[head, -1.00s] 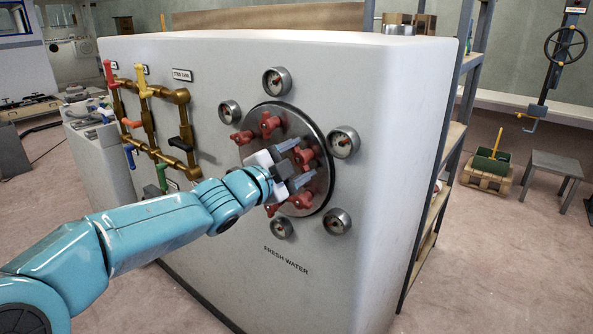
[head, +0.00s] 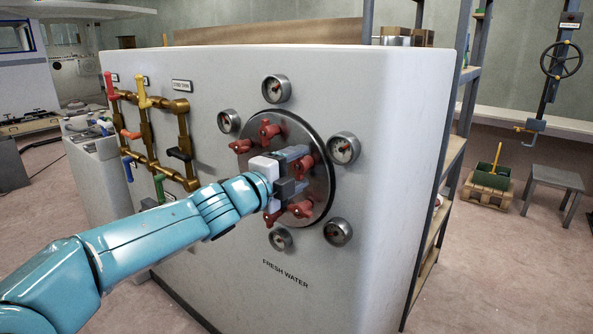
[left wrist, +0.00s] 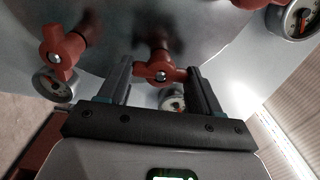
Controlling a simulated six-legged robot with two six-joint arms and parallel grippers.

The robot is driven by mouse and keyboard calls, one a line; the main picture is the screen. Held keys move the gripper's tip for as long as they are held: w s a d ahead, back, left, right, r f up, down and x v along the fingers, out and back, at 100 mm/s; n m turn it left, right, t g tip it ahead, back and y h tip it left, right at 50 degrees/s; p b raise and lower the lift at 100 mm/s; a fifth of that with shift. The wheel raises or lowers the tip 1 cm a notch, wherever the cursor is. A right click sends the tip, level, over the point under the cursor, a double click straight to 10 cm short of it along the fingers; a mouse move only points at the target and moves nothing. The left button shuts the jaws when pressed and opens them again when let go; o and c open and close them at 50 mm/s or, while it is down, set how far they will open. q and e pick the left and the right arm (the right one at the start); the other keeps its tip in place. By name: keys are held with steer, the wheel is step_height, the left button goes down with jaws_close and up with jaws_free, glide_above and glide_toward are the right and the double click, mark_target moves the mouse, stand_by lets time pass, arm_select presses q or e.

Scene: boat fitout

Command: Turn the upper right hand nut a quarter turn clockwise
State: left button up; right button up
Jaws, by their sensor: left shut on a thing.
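The round metal hatch (head: 322,188) is on the front of the white fresh water tank and carries several red wing nuts. The upper right nut (head: 306,163) is partly hidden by my left gripper (head: 303,170). In the left wrist view this nut (left wrist: 161,72) is between the two dark fingers of my left gripper (left wrist: 162,77), its wings reaching across towards both. The gripper is shut on it. Other nuts show at the top (head: 268,131), the left (head: 241,146) and the bottom (head: 300,209) of the hatch. My right gripper is not in view.
Several round gauges ring the hatch, one of them close by on the right (head: 343,149). Brass pipes with coloured valve handles (head: 149,135) are on the tank's left. A shelf rack (head: 443,187) stands behind the tank's right edge.

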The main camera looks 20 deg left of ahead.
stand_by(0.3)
arm_select(q)
steer(key=o, duration=1.1)
steer(key=shift+c, duration=0.2)
steer(key=v, duration=1.6)
steer(key=shift+s+p, duration=0.2)
steer(key=shift+p, duration=0.2)
